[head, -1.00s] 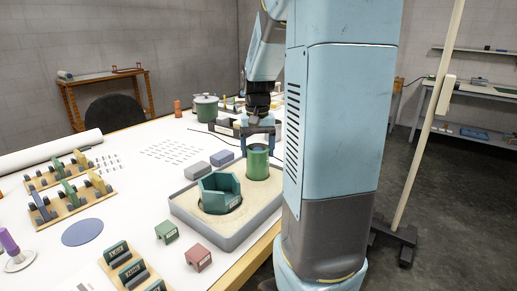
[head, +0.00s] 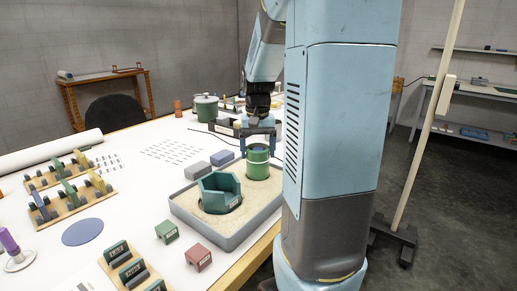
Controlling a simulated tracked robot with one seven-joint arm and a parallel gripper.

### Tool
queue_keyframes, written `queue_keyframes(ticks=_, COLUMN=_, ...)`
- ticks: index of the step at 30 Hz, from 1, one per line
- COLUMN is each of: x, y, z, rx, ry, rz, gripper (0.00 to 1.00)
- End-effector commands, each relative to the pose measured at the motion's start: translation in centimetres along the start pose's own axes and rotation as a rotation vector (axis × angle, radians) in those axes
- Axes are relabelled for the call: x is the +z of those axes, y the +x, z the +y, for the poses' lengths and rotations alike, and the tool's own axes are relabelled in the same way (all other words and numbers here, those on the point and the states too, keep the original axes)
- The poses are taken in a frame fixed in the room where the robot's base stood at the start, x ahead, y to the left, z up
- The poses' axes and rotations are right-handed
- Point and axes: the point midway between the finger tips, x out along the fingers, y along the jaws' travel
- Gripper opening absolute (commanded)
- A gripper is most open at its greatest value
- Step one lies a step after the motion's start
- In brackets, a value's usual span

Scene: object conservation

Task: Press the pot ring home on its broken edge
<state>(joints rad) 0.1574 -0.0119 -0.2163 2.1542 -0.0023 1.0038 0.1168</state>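A green round pot (head: 258,170) stands upright in the sand at the back right of a grey tray (head: 228,243). Its upper part, the pot ring (head: 258,153), shows a pale line beneath it. I cannot tell whether ring and pot touch all round. My gripper (head: 258,150) points down over the pot, with one finger at each side of the ring. Whether the fingers press on the ring is too small to tell. The broken edge is not clearly seen.
A dark green angular vessel (head: 220,190) stands in the sand in front of the pot. Grey (head: 197,170) and blue (head: 222,157) blocks lie behind the tray. Small green (head: 167,231) and red (head: 198,257) blocks lie in front.

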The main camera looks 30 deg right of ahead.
Motion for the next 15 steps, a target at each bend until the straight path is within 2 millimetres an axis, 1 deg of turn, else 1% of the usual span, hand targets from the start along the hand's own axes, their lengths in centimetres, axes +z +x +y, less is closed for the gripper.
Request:
queue_keyframes(ticks=1, x=-0.02, y=-0.02, z=0.0, rx=0.0, ry=0.0, rz=0.0, gripper=0.86)
queue_keyframes(ticks=5, x=-0.06, y=-0.09, z=0.01, rx=0.0, ry=0.0, rz=0.002, gripper=0.99)
queue_keyframes(ticks=6, x=-0.07, y=-0.1, z=0.01, rx=0.0, ry=0.0, rz=0.003, gripper=1.0)
queue_keyframes(ticks=12, x=-0.1, y=-0.18, z=0.01, rx=-0.001, ry=0.0, rz=0.004, gripper=1.0)
queue_keyframes(ticks=15, x=-0.14, y=-0.62, z=0.0, rx=-0.001, ry=0.0, rz=0.005, gripper=1.0)
